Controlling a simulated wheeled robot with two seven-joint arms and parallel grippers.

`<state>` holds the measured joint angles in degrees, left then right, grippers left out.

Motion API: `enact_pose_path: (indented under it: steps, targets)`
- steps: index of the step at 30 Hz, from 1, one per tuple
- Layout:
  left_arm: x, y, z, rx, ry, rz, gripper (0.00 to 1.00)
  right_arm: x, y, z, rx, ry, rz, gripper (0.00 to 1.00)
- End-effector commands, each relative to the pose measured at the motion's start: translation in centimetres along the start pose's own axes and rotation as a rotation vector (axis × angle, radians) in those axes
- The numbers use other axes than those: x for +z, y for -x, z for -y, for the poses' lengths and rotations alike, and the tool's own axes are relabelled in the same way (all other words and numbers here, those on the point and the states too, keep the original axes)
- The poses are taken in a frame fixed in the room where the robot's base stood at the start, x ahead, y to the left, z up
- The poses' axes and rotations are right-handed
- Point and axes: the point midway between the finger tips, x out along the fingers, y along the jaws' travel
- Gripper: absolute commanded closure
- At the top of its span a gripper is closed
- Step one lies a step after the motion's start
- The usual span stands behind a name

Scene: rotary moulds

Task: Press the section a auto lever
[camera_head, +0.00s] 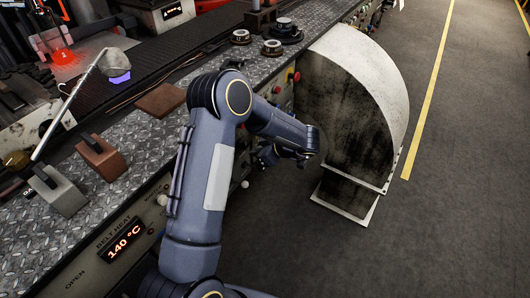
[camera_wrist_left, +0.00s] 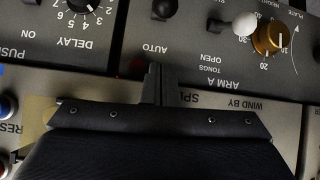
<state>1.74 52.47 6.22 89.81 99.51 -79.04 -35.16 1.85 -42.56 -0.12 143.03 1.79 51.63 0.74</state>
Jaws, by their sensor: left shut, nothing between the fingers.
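My left gripper (camera_head: 267,156) reaches to the front control panel of the machine, left of the large pale curved guard. In the left wrist view my left gripper (camera_wrist_left: 160,75) is shut and empty, its tips over the panel just below the upside-down word AUTO. In the head view my own arm and gripper hide this lever. My right gripper is not in view.
A white knob (camera_wrist_left: 245,22) and a brass dial (camera_wrist_left: 267,40) sit right of the black knob, by the ARM A label. A DELAY dial (camera_wrist_left: 88,5) is at left. The curved guard (camera_head: 355,95) stands close right of my gripper. Floor beyond is clear.

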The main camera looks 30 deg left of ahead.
Motion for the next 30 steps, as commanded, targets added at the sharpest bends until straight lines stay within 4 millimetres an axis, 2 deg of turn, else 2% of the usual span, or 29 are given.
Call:
enact_pose_path:
  steps: [1, 6, 9, 15, 30]
  targets:
    - [0.1, -1.4, 0.1, -0.003, 0.001, 0.0, 1.0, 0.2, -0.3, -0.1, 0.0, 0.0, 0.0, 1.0]
    - [0.4, -4.4, 0.0, 0.0, -0.001, 0.001, 1.0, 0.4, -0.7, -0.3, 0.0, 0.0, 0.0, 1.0]
    - [2.1, -3.4, -0.1, 0.004, -0.003, 0.003, 1.0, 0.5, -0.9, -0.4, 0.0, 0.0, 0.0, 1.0]
    - [3.6, -2.8, 0.0, 0.003, 0.0, 0.001, 1.0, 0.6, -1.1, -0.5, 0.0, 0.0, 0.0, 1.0]
    - [3.7, -2.9, 0.0, 0.002, 0.001, -0.007, 1.0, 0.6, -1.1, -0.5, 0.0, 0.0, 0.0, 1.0]
